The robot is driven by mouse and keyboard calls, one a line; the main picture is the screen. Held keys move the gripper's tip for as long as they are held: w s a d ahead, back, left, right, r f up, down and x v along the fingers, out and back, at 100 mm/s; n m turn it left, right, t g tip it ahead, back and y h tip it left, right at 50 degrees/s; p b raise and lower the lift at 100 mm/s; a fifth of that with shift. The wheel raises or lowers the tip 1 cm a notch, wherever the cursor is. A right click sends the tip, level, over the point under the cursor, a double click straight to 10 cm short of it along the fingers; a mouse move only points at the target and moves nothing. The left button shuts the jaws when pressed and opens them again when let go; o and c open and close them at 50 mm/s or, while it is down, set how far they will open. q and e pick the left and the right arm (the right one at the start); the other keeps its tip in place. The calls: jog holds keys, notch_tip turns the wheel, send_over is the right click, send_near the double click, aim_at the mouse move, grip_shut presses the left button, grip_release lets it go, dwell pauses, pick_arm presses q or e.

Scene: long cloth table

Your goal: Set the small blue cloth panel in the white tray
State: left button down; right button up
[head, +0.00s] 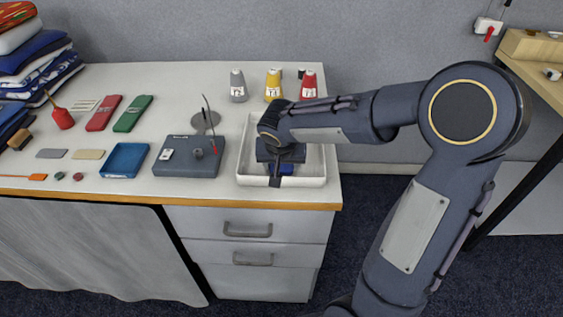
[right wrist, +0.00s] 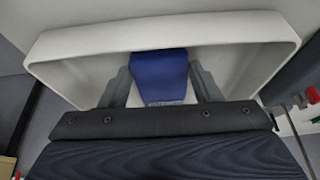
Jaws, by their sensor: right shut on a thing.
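The white tray (head: 326,165) stands at the right end of the table, and its wall also shows in the right wrist view (right wrist: 90,45). My right gripper (head: 281,170) reaches down into the tray from above. It is shut on the small blue cloth panel (head: 287,169), which is mostly hidden by the gripper in the head view. In the right wrist view the blue panel (right wrist: 160,76) sits between the two fingers, inside the tray's outline. I cannot tell whether it touches the tray floor. My left gripper is not in view.
A dark grey box with a thin rod (head: 188,157) stands just left of the tray, with a blue tray (head: 125,160) beyond it. Grey, yellow (head: 273,86) and red (head: 309,86) cones stand behind. Folded cloths (head: 38,62) are stacked at far left.

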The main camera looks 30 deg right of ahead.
jog(key=shift+f, duration=0.2)
jog(key=o, duration=1.1)
jog(key=shift+r, duration=0.1)
jog(key=shift+c, duration=0.2)
jog(key=shift+r, duration=0.45)
jog(key=p+v, duration=0.2)
jog(key=v, duration=0.9)
jog(key=s+a+f+n+y, duration=0.2)
jog(key=s+y, duration=0.1)
jog(key=s, duration=0.6)
jog(key=s+a+f+n+t+y, duration=0.1)
jog(key=s+a+f+n+y, duration=0.1)
jog(key=s, duration=0.7)
jog(key=shift+s+a+f+n+t+y, duration=0.15)
jog(key=shift+s+a+n+t+y, duration=0.2)
jog(key=shift+y, duration=0.25)
